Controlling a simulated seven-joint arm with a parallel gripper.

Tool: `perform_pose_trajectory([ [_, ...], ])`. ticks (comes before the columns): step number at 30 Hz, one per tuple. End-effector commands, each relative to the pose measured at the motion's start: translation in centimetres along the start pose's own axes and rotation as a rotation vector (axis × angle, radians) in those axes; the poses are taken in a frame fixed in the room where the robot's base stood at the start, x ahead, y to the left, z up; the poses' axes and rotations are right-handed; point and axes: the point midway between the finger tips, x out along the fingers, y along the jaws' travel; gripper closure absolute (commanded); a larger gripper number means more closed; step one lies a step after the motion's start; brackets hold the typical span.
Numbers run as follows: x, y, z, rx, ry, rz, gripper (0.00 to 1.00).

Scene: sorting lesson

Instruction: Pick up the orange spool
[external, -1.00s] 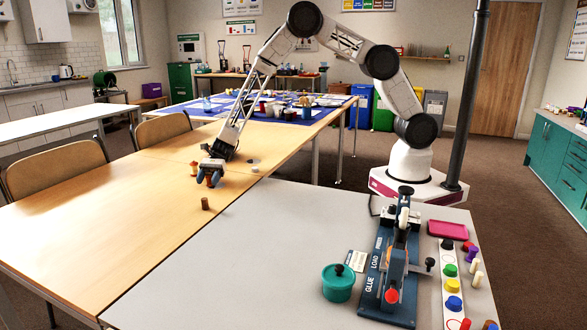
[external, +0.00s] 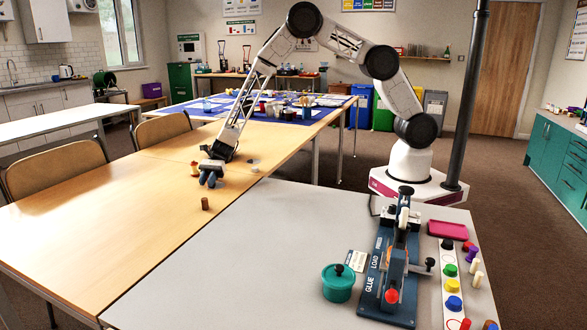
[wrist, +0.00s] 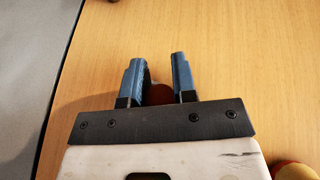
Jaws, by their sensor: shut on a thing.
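My gripper (external: 211,178) is low over the wooden table (external: 110,225), and its two blue fingers point down.
A small spool with red and yellow (external: 194,168) stands close left of my gripper; it also shows in the wrist view (wrist: 294,171). A brown spool (external: 205,203) stands nearer the camera. A grey table (external: 215,265) with a blue press (external: 393,265) adjoins.

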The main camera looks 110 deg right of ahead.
Motion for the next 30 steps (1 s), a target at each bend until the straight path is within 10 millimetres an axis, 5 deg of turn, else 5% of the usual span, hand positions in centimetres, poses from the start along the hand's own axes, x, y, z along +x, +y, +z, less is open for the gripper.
perform_pose_trajectory([
  [16,-0.2,0.0,0.4,0.000,0.000,0.000,0.96],
  [27,-1.4,0.0,3.4,-0.001,0.000,-0.001,0.96],
  [30,-1.9,1.3,3.2,0.001,0.000,0.000,0.96],
])
